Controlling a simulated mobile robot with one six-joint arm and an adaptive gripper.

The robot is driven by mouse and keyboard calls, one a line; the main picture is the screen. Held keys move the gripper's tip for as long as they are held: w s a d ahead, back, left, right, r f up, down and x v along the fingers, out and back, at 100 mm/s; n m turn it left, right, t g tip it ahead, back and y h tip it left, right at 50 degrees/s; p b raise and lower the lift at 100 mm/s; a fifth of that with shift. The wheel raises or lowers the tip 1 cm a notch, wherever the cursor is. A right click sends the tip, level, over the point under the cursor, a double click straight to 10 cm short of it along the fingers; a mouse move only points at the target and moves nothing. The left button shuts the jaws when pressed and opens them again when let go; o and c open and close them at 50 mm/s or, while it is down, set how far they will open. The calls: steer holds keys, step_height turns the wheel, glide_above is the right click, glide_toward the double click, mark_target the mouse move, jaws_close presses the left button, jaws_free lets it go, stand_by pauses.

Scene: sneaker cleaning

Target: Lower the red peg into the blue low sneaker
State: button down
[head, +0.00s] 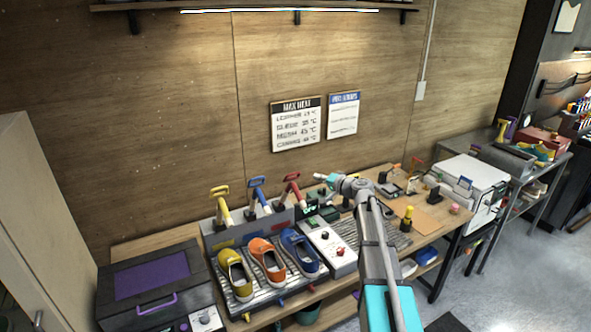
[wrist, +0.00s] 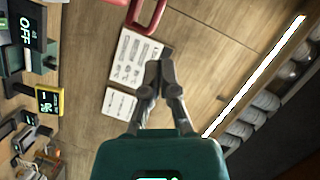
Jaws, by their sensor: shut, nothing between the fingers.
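The red peg (head: 292,178), with its loop handle up, stands in the grey rack (head: 222,240) behind the sneakers, right of the blue and yellow pegs. Its red handle (wrist: 147,20) shows at the top edge of the wrist view, apart from my fingers. The blue low sneaker (head: 300,254) sits on the ribbed tray, rightmost of three, its opening empty. My gripper (wrist: 158,72) is shut and empty, with the wall behind it. In the head view my arm reaches to the right of the red peg, and the fingers are hard to make out.
An orange sneaker (head: 267,260) and a yellow sneaker (head: 235,274) stand left of the blue one. A white control box (head: 328,246) is close on its right. A dark device with an OFF display (wrist: 27,32) stands on the bench. A shelf runs above.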

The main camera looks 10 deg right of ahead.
steer(key=w+a+r+n+t+h+p, duration=0.1)
steer(key=w+a+r+n+h+p, duration=0.1)
steer(key=n, duration=0.8)
steer(key=a+r+h+p, duration=0.1)
steer(key=a+h, duration=0.1)
steer(key=a, duration=0.1)
steer(key=shift+r+t, duration=0.15)
steer(key=shift+t, duration=0.25)
steer(key=shift+w, duration=0.25)
steer(key=b, duration=0.2)
glide_above(291, 178)
steer(key=w, duration=0.1)
steer(key=shift+d+f, duration=0.1)
steer(key=shift+f, duration=0.75)
steer(key=shift+s+f, duration=0.1)
steer(key=shift+f, duration=0.25)
steer(key=shift+s+d+f+b, duration=0.2)
steer(key=shift+s+f+b, duration=0.35)
steer(key=shift+s, duration=0.1)
steer(key=shift+s+d+f+b, duration=0.15)
steer(key=shift+s+f+b, duration=0.3)
steer(key=shift+s+b, duration=0.15)
steer(key=shift+s, duration=0.15)
